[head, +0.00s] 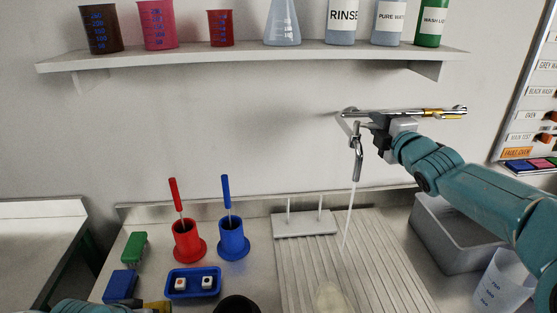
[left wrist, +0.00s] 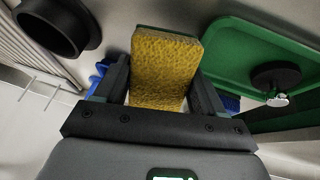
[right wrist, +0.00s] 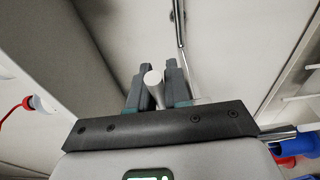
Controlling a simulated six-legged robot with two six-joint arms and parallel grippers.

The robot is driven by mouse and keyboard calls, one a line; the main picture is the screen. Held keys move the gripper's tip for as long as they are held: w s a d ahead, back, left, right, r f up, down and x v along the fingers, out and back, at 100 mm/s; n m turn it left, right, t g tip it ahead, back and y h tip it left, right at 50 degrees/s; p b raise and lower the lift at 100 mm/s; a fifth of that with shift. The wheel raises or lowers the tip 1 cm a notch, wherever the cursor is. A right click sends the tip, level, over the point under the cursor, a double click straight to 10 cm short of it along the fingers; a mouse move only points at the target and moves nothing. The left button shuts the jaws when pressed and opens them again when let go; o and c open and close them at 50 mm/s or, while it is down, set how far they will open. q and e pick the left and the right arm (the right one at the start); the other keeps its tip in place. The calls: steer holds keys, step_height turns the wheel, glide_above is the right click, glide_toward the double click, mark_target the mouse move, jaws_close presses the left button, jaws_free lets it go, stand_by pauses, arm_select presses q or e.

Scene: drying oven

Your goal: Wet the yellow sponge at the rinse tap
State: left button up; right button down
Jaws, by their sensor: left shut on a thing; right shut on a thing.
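The yellow sponge (left wrist: 165,68) with a green edge is between the fingers of my left gripper (left wrist: 160,75), which is shut on it. In the head view a yellow bit of the sponge (head: 157,307) shows at the bottom edge, left of centre. The chrome tap (head: 357,160) hangs from a wall pipe, and a thin white water stream (head: 350,215) falls from it to the ribbed drainboard (head: 390,270). My right gripper (head: 378,128) is at the tap, shut on a pale round-ended lever (right wrist: 153,79). The sponge is well left of the stream.
A red holder (head: 187,241), a blue holder (head: 233,240) and a blue tray (head: 193,284) stand left of the drainboard. A black cup (head: 237,305) is at the bottom. A pale patch (head: 330,298) lies on the drainboard. A grey basin (head: 450,235) and clear beaker (head: 500,280) are right.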

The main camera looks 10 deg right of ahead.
arm_select(q)
steer(key=shift+a, duration=0.1)
arm_select(e)
steer(key=shift+r, duration=0.1)
steer(key=c, duration=1.2)
jaws_free()
steer(key=shift+o, duration=0.2)
arm_select(q)
steer(key=shift+s, duration=0.1)
arm_select(e)
steer(key=shift+s, duration=0.15)
